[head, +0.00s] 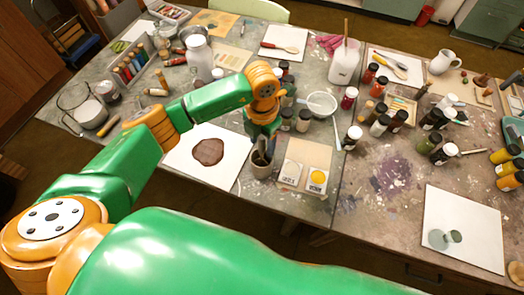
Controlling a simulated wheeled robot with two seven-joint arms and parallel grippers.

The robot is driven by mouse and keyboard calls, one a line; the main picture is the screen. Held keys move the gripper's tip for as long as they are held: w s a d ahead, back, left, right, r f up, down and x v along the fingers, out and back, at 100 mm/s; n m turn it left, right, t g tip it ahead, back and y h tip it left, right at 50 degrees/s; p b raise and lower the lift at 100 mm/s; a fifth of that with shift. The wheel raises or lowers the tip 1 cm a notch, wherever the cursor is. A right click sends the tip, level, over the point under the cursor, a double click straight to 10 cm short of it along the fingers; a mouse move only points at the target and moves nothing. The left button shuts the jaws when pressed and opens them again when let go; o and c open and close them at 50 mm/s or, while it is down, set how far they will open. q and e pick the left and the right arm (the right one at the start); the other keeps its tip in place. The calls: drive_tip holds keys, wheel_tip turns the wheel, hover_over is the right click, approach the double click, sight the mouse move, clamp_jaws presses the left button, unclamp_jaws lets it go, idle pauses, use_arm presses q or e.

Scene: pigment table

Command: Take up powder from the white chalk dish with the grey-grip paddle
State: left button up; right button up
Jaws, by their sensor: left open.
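A pale board (313,153) near the table's front edge holds two small square dishes. The left one, with pale contents, looks like the white chalk dish (292,173); the right one is the yellow dish (317,178). A dark cup (261,166) with thin upright tools stands just left of the board. My left gripper (262,146) points down right over this cup, and is open. I cannot make out which tool in the cup is the grey-grip paddle; the gripper partly hides them. My right gripper is not in view.
A white sheet with a brown patch (208,152) lies left of the cup. Dark-capped jars (304,120) stand close behind the board, with a white bowl (322,104) beyond. A white jug (344,63) stands further back. A white sheet (463,228) lies at right.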

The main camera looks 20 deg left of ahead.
sight(262, 155)
use_arm(q)
drive_tip(key=shift+s+f, duration=0.2)
drive_tip(key=shift+f, duration=0.95)
drive_tip(key=shift+w+f, duration=0.2)
drive_tip(key=shift+w, duration=0.05)
drive_tip(key=shift+s+r, duration=0.1)
clamp_jaws()
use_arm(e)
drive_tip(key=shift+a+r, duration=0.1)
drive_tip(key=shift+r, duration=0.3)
